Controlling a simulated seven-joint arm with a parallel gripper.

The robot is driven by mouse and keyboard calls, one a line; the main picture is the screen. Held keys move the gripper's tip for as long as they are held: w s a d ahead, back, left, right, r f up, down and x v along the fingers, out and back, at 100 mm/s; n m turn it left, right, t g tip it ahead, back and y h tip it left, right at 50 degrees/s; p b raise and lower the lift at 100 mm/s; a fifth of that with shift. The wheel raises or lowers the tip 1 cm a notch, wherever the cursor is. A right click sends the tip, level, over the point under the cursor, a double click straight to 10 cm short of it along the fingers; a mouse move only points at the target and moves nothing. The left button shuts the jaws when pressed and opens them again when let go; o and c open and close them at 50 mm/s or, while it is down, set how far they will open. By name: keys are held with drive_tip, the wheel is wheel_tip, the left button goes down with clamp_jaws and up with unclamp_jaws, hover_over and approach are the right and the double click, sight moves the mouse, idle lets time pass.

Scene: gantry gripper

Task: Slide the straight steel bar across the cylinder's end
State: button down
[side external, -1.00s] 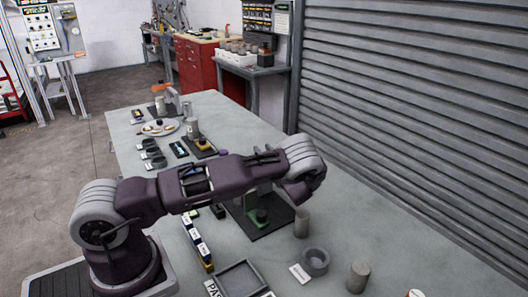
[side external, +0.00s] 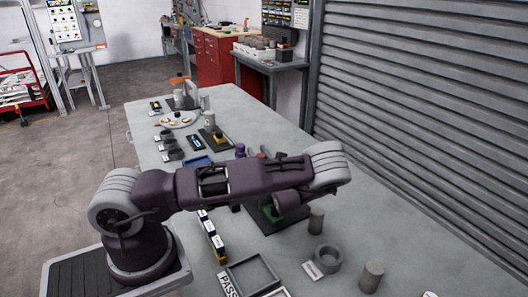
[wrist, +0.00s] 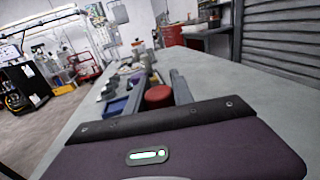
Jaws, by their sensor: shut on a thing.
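My gripper (wrist: 160,82) shows in the wrist view with its two grey fingers on either side of a red round-topped piece (wrist: 158,96), and it is shut on that piece. In the side view the red piece (side external: 262,155) shows small behind my forearm. I cannot make out a straight steel bar in either view. A grey cylinder (side external: 317,221) stands upright to the right of my wrist, and another grey cylinder (side external: 372,276) stands nearer the front. I cannot tell which is the task's cylinder. My arm hides part of the table's middle.
A dark board with a green part (side external: 268,213) lies beneath my wrist. A grey ring (side external: 327,259), a square tray (side external: 252,275) and a row of labelled blocks (side external: 212,238) are in front. A blue tray (side external: 197,162) lies behind my arm.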

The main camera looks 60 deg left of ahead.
drive_tip(key=shift+s+f, duration=0.1)
drive_tip(key=shift+s, duration=0.2)
drive_tip(key=c, duration=1.1)
unclamp_jaws()
drive_tip(key=v, duration=0.7)
drive_tip(key=shift+w+d, duration=0.1)
